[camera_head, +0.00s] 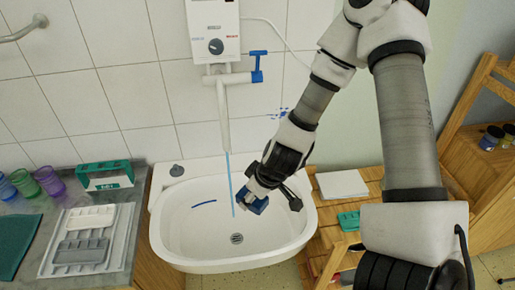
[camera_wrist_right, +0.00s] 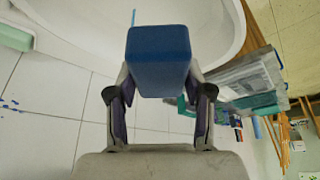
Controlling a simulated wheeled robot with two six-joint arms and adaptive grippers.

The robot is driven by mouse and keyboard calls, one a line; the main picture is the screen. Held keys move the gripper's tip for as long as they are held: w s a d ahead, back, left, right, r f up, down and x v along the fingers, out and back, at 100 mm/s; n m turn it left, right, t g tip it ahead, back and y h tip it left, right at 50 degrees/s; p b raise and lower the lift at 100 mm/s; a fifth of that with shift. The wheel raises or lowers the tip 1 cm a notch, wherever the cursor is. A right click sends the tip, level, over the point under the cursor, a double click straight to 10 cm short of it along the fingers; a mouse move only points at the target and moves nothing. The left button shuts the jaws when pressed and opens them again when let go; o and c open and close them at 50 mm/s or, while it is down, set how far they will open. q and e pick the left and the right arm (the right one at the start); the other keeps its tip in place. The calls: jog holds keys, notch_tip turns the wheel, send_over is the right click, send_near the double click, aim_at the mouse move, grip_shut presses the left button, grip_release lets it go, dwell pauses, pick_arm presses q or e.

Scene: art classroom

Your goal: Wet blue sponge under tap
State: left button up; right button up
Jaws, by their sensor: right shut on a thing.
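The blue sponge (camera_wrist_right: 158,58) is a dark blue block held between the fingers of my right gripper (camera_wrist_right: 158,95). In the head view the sponge (camera_head: 256,206) is over the right part of the white sink basin (camera_head: 180,245). The tap (camera_head: 223,110) has a blue lever (camera_head: 258,62) and a thin blue stream of water (camera_head: 230,180) runs from its spout into the basin. The sponge is to the right of the stream and looks apart from it. My right gripper also shows in the head view (camera_head: 262,192). My left gripper is not in view.
A water heater (camera_head: 213,30) hangs above the tap. On the left counter are a tray (camera_head: 85,240), coloured cups (camera_head: 25,182) and a green box (camera_head: 103,175). A wooden shelf (camera_head: 325,240) with a white stack of paper (camera_head: 341,185) stands right of the sink.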

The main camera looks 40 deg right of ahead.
jog(key=shift+w+d+f, duration=0.3)
jog(key=shift+w+d, duration=0.35)
jog(key=shift+w, duration=1.15)
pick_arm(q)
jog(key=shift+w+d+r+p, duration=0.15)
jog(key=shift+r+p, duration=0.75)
pick_arm(e)
jog(key=w+d+f, duration=0.2)
jog(key=w+d, duration=0.1)
jog(key=w, duration=0.7)
jog(key=shift+d+f, duration=0.15)
jog(key=shift+d, duration=0.1)
jog(key=shift+w, duration=0.1)
pick_arm(q)
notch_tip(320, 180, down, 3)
jog(key=b, duration=0.2)
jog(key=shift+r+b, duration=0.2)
jog(key=shift+b, duration=0.1)
pick_arm(e)
jog(key=s+a, duration=0.2)
jog(key=s, duration=0.5)
jog(key=shift+s+a, duration=0.25)
jog(key=shift+s, duration=0.1)
